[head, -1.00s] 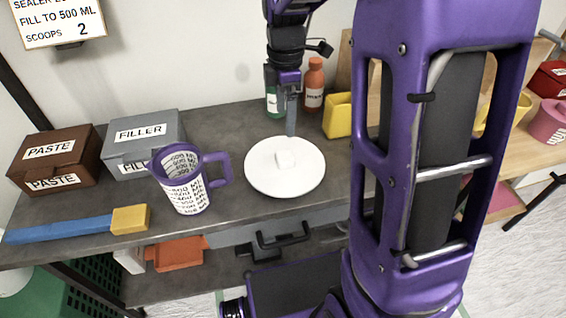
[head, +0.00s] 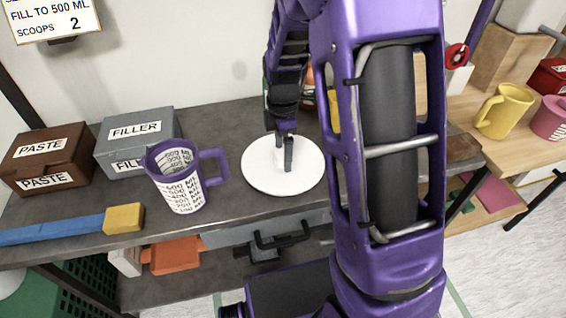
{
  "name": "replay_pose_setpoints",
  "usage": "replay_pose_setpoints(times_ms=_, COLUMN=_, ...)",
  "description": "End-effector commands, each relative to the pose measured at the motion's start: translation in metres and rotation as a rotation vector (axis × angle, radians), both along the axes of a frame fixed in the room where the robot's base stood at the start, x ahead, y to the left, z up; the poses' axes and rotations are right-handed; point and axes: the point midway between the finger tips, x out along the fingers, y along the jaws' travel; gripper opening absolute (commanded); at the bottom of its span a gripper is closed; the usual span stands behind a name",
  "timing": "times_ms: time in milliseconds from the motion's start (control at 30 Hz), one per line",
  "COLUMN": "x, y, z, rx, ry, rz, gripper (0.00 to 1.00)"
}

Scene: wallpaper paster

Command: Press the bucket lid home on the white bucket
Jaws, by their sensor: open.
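The round white bucket lid (head: 263,172) lies flat on the grey workbench area in the head view, with a small white knob (head: 279,158) at its centre. My gripper (head: 284,164) points down over the lid with its fingers at the knob, one finger in front of the knob's right side. It is open. I cannot tell whether the fingers touch the knob. The white bucket's walls are not distinguishable; anything under the lid is hidden by it.
A purple measuring jug (head: 180,180) stands left of the lid. Behind it are a grey FILLER box (head: 138,140) and a brown PASTE box (head: 45,160). A blue-handled brush (head: 60,228) lies at the front left. My arm covers the bench's right end.

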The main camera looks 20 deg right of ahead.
Motion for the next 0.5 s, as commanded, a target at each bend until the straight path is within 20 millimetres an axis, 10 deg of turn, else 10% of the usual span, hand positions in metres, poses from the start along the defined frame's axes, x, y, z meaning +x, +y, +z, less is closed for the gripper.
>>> replay_pose_setpoints(times_ms=167, x=0.0, y=0.0, z=0.0003, rx=0.0, ry=0.0, rz=0.0, gripper=0.93)
replay_pose_setpoints(times_ms=500, x=0.0001, y=0.0001, z=0.0005, rx=0.0, ry=0.0, rz=0.0, gripper=0.31)
